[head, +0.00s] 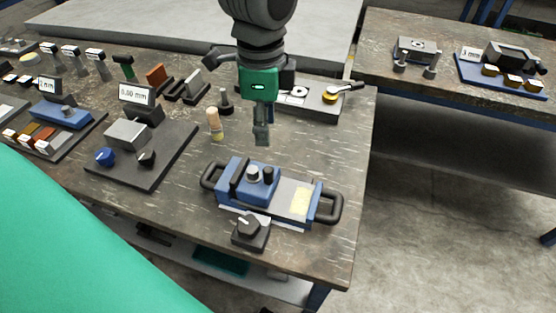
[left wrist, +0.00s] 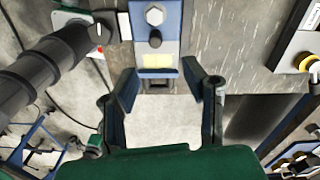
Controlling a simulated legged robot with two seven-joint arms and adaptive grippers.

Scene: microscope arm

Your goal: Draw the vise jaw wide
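The vise (head: 232,185) is blue, with a black handle loop at each end, and sits near the table's right front part. It has a blue block with grey and dark knobs on top, and a pale yellow label (head: 301,201) on its light bed. The vise also shows at the top of the left wrist view (left wrist: 170,20). My left gripper (head: 262,140) points down above the table, behind the vise and apart from it. In the left wrist view its two fingers (left wrist: 165,95) are spread with nothing between them. My right gripper is not seen.
A black knob on a dark base (head: 249,233) stands just in front of the vise. A wooden-handled tool (head: 214,122) stands behind it. A gauge plate (head: 135,165) lies to the left. The table's right edge is close.

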